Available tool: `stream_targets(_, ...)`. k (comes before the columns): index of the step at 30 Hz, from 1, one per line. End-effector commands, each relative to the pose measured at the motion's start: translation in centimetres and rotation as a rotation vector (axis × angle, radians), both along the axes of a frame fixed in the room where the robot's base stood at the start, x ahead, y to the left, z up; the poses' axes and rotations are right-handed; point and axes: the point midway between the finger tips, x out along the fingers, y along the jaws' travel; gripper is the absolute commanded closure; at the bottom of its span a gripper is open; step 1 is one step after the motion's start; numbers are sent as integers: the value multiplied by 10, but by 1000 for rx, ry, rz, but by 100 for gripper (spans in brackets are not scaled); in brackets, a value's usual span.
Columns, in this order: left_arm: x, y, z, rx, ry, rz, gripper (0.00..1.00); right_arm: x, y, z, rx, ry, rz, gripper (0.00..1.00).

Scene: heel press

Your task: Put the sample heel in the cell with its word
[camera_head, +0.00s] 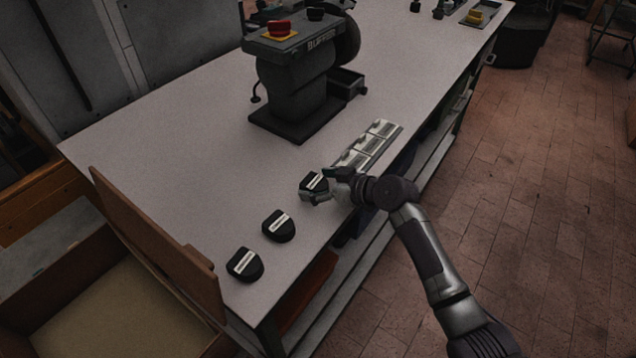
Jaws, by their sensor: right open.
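Three black heels with pale labels stand in a row along the near part of the white table: one at the front (245,265), one in the middle (278,226) and one farther back (313,183). The label words are too small to read. A row of pale cells (367,145) lies beyond the farthest heel, near the table's right edge; their words are not legible. My right gripper (318,188) is open at the farthest heel, its fingers around or beside it; whether they touch it I cannot tell. My left gripper is not in view.
A dark buffer machine (300,80) with a red button (279,28) stands behind the cells. A brown board (160,245) and open box (90,310) are at the lower left. The table's (180,150) left middle is clear.

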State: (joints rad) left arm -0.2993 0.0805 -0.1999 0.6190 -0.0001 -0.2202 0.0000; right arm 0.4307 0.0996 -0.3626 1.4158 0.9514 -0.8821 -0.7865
Motion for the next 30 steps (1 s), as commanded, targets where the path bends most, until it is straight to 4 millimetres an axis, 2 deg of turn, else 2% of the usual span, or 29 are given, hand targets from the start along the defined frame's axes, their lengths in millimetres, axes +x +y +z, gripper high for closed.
stream_targets(5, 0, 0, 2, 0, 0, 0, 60, -1, -3, -1, 0, 0, -1, 17)
stream_targets(9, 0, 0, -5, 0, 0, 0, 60, -12, -18, 6, -3, -4, 0, 17)
stream_targets(13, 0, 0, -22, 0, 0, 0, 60, -23, -39, 20, -6, -8, 0, 17)
stream_targets(21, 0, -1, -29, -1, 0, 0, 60, -55, -81, 50, -5, -3, 0, 17)
stream_targets(24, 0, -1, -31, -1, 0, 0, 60, -62, -91, 56, -2, -2, -1, 17)
stream_targets(30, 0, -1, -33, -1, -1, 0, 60, -69, -100, 64, 0, 0, 0, 17)
